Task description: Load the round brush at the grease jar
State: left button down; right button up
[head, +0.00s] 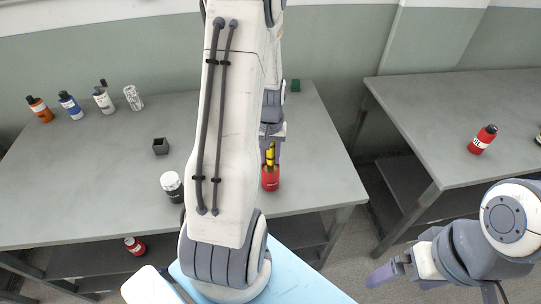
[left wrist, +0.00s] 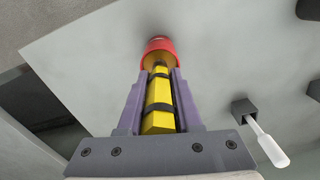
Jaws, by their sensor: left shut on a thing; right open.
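My left gripper (head: 271,146) is shut on the yellow handle of the round brush (head: 270,156), above the red jar (head: 270,179) near the front of the left table. In the left wrist view the purple fingers (left wrist: 157,85) close on both sides of the yellow, black-banded handle (left wrist: 158,118). The brush points at the red jar (left wrist: 161,45), and its far end is at or inside the jar's mouth. The bristles are hidden, so I cannot tell how deep they are. My right gripper (head: 398,274) is open and empty, low at the right.
Several bottles (head: 69,105) line the back left. A red bottle (head: 482,139) stands on the right table. A gap separates the tables.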

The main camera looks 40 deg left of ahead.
pick_arm(q)
jog(key=shift+f+b, duration=0.45)
jog(key=shift+f, duration=0.25)
dwell(0.5)
jog(key=shift+f, duration=0.1)
dwell(0.9)
notch_tip(320, 180, up, 7)
jog(key=p, duration=0.6)
dwell(0.9)
